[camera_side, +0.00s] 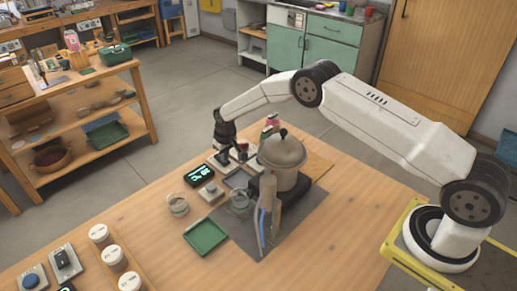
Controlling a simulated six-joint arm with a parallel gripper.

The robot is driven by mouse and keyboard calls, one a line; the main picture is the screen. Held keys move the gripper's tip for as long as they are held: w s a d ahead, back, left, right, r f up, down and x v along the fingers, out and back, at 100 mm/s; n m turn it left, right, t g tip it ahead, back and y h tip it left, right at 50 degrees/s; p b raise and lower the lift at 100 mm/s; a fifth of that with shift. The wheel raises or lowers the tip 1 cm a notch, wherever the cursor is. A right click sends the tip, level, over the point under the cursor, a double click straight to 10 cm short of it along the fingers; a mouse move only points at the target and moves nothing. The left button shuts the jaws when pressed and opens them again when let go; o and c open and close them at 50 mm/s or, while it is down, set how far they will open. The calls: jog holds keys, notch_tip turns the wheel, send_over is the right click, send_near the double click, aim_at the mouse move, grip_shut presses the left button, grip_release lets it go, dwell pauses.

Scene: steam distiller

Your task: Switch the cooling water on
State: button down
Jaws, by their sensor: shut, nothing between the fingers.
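The steam distiller (282,158) stands on the dark grey mat near the table's middle, a rounded beige pot with a black knob on top. Blue hoses (264,222) hang at the front by its upright column. My gripper (224,155) is shut and empty, pointing down just left of the pot. It is over or beside small switch plates (217,165); I cannot tell whether it touches one. A plate with a round button (210,190) lies in front of it. Which control is the cooling water switch cannot be read; the gripper partly hides the plates.
A small black display (199,175) with green digits, a glass jar (178,205) and a green tray (206,237) lie nearby. The table's right part is clear.

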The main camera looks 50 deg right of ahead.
aim_at(227, 163)
jog(key=shift+r, duration=3.45)
jog(key=shift+r, duration=0.15)
jog(key=s+r, duration=0.9)
jog(key=s, duration=0.5)
jog(key=s+r, duration=0.1)
jog(key=s, duration=1.9)
jog(key=shift+d+r+t, duration=0.25)
jog(key=shift+r+t, duration=0.15)
